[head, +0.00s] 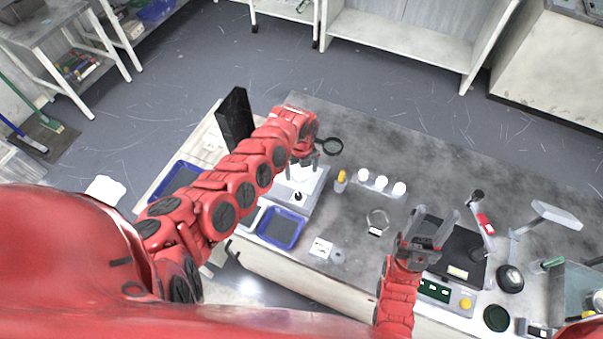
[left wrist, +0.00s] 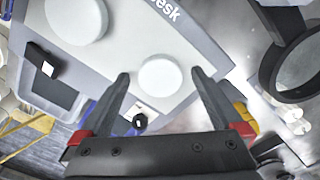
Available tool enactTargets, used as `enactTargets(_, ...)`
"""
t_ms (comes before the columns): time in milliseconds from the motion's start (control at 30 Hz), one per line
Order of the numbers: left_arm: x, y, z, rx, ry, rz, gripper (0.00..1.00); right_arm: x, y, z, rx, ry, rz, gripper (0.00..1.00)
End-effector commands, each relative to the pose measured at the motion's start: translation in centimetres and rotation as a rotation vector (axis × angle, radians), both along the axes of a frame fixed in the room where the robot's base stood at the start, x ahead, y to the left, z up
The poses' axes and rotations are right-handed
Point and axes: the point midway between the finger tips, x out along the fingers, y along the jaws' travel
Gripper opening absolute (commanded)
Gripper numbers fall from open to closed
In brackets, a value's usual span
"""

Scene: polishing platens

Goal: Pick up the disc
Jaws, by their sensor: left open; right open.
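My left gripper (head: 304,162) is open above a white-and-grey bench machine (head: 313,188) on the worktable. In the left wrist view its two fingers (left wrist: 160,77) stand apart, with a small round white disc (left wrist: 162,82) showing between and beyond them on the machine's top. I cannot tell how far below the fingertips the disc lies; nothing is held. A larger pale round platen (left wrist: 75,18) shows beside it. In the head view my arm partly hides the machine's top. My right gripper (head: 435,216) is open and empty above the table, near a dark box (head: 462,250).
A black ring on a stand (head: 330,146) is close to my left gripper. A yellow-topped bottle (head: 341,181) and several white cups (head: 381,181) stand to the right. A blue tray (head: 282,229) lies at the front. The table's back middle is fairly clear.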

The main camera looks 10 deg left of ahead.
Motion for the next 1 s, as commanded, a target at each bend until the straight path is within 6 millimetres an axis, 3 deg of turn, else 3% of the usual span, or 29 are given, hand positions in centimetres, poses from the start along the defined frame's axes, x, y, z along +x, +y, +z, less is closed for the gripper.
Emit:
enactTargets(67, -0.01, -0.01, 0.01, 0.000, 0.000, 0.000, 0.98, 0.00, 0.00, 0.00, 0.000, 0.000, 0.000, 0.50)
enactTargets(567, -0.04, -0.01, 0.01, -0.001, 0.001, 0.001, 0.08, 0.00, 0.00, 0.00, 0.000, 0.000, 0.000, 0.50)
enactTargets(1000, 0.10, -0.54, 0.40, -0.001, 0.001, 0.000, 0.05, 0.00, 0.00, -0.03, 0.000, 0.000, 0.000, 0.50)
